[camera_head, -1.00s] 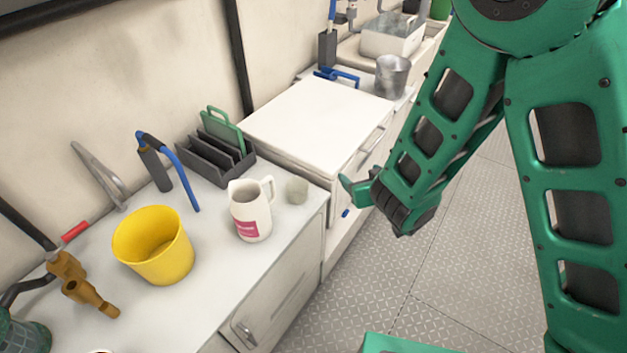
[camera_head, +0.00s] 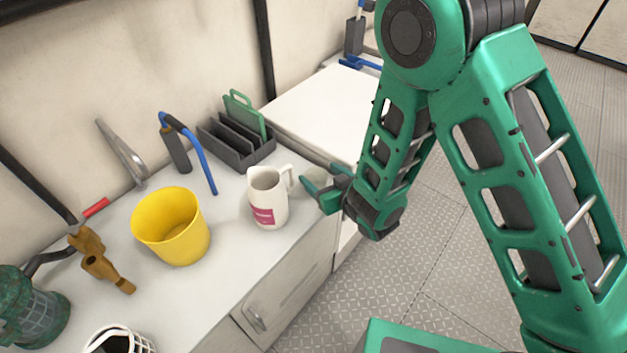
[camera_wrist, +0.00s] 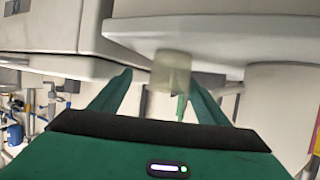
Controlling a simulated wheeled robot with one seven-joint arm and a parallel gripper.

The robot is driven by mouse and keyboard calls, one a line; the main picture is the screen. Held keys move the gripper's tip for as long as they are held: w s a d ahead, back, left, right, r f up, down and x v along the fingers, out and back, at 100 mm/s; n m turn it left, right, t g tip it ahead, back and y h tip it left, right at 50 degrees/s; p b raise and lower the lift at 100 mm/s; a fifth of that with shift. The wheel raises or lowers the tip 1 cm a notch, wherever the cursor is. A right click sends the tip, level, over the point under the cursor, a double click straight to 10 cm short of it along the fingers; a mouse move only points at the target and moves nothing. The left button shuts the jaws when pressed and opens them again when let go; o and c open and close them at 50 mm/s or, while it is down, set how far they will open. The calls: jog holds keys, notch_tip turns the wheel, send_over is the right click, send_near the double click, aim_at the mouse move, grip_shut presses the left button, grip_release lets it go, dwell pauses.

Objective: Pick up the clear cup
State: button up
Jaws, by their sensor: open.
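The clear cup (camera_wrist: 170,72) is small, pale and translucent. In the wrist view it shows ahead of my gripper (camera_wrist: 158,82), between the two green fingers, against the edge of the white counter. My gripper (camera_head: 319,182) is open and empty. In the head view it is at the counter's right edge, just right of the white mug, and its fingers largely hide the cup there. I cannot tell whether the fingers surround the cup or are still short of it.
The white mug (camera_head: 267,198) with a pink label stands close left of my gripper. A yellow bucket (camera_head: 171,228), a dark rack (camera_head: 235,143), brass fitting (camera_head: 97,262) and lantern (camera_head: 36,312) share the counter (camera_head: 225,272). A raised white cabinet (camera_head: 318,112) is behind; floor is open at right.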

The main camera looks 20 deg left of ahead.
aim_at(314, 174)
jog(key=x, duration=0.5)
jog(key=shift+s+a+f, duration=0.25)
jog(key=shift+s, duration=0.15)
jog(key=c, duration=1.1)
